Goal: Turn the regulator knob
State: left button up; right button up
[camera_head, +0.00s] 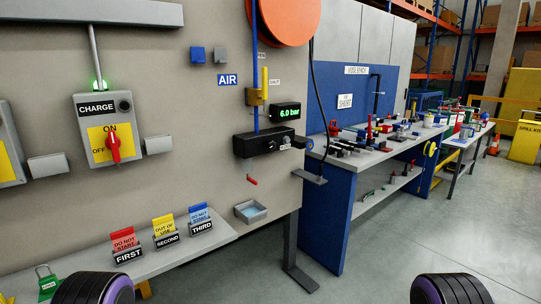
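A black regulator block (262,147) is mounted on the grey panel under the AIR label, and a blue pipe (254,60) runs down to it. A small dark round knob (271,144) shows on its front, and a blue round part (309,144) sits at its right end. I cannot tell which is the regulator knob. A display (286,112) above the block reads 6.0 bar in green. Neither gripper is in view. Only dark rounded parts with purple rings, mine, show at the bottom edge, well apart from the regulator.
A CHARGE switch box (105,130) is at left. A shelf (200,243) holds tag holders below.

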aim_at(270, 144)
jog(key=z, duration=1.2)
jog(key=i, duration=1.65)
jog(key=u, duration=0.85)
